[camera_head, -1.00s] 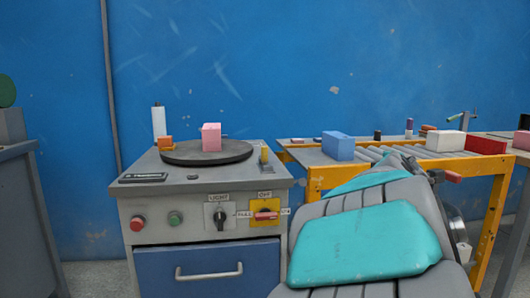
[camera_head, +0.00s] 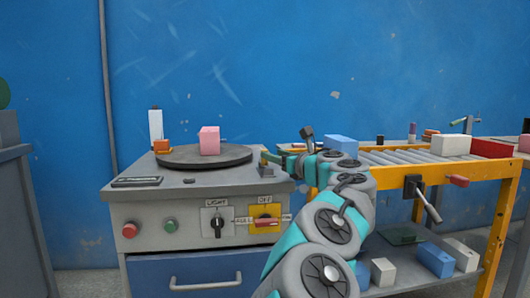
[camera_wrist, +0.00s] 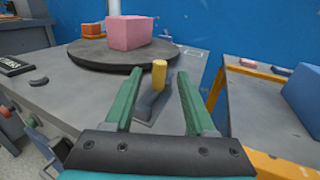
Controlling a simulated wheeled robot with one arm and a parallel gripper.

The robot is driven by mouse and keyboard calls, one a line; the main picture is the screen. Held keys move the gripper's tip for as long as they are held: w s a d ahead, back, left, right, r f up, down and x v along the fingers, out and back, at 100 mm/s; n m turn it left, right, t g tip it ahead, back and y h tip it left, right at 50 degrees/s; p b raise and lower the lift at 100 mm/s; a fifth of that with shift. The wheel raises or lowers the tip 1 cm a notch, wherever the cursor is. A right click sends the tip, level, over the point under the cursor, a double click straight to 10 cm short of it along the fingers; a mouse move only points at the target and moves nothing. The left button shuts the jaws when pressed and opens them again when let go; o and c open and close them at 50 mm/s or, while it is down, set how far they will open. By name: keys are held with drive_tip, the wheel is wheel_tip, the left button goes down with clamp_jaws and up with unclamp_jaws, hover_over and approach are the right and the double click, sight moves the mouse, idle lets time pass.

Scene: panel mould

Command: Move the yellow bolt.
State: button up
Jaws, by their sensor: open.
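The yellow bolt (camera_wrist: 159,73) stands upright in a dark grey holder (camera_wrist: 152,104) near the right edge of the grey machine top (camera_wrist: 95,92). In the head view the bolt is largely hidden by my gripper. My gripper (camera_wrist: 159,84) is open and empty, with one green finger on each side of the bolt in the wrist view. The bolt shows at the fingertips, with gaps to both fingers. I cannot tell how deep it is between them.
A round dark turntable (camera_head: 180,161) carries a pink block (camera_head: 209,141) and an orange piece (camera_head: 161,146). A white bottle (camera_head: 156,125) stands behind. To the right, a yellow-framed roller table (camera_head: 398,171) holds a blue box (camera_head: 340,144) and a white box (camera_head: 450,145).

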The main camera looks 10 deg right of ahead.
sight(267, 151)
drive_tip(key=shift+x, duration=3.05)
drive_tip(key=shift+r, duration=0.1)
clamp_jaws()
